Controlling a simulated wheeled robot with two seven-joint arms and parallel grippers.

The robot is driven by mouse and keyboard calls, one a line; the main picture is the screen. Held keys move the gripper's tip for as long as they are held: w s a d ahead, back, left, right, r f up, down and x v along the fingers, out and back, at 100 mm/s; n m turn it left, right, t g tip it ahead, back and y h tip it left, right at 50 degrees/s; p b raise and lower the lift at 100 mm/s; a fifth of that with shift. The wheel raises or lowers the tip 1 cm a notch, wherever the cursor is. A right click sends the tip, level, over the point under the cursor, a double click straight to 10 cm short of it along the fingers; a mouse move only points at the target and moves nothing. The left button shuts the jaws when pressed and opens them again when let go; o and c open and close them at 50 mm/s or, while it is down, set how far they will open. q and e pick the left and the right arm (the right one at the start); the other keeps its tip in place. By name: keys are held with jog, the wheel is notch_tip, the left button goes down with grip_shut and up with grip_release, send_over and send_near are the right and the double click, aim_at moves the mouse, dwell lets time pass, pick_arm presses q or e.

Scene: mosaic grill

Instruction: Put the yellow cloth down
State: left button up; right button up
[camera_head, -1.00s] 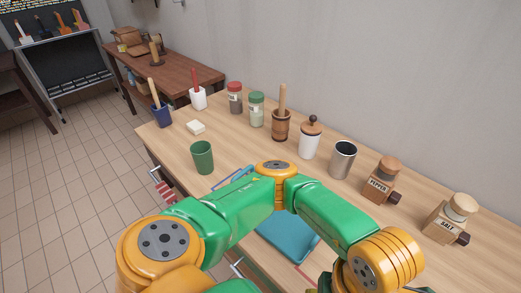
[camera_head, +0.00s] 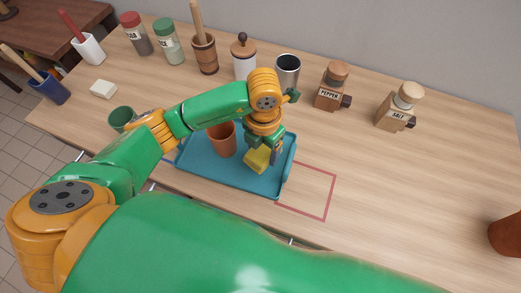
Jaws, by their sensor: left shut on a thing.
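My left gripper (camera_head: 268,153) points down over the right part of a blue tray (camera_head: 225,178). It is shut on the yellow cloth (camera_head: 257,161), a small folded-looking piece. The cloth is at or just above the tray's surface; I cannot tell whether it touches. My gripper and wrist hide part of the cloth and tray. My right gripper is not in view.
A terracotta cup (camera_head: 222,140) stands on the tray, left of the cloth. A red outline (camera_head: 328,195) marks the table right of the tray. The table's right side is mostly clear.

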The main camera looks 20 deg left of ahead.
aim_at(262, 153)
pick_arm(q)
jog(key=shift+w+a+f, duration=0.2)
jog(key=shift+w+f, duration=0.3)
jog(key=shift+f, duration=0.25)
notch_tip(262, 153, down, 3)
jog(key=shift+w+r+p, duration=0.1)
jog(key=shift+p, duration=0.4)
jog(key=shift+a+f, duration=0.1)
jog(key=shift+f, duration=0.35)
jog(key=o, duration=1.3)
jog(key=shift+r, duration=0.2)
notch_tip(262, 153, up, 12)
jog(key=shift+r+b, duration=0.1)
jog(key=shift+b, duration=0.2)
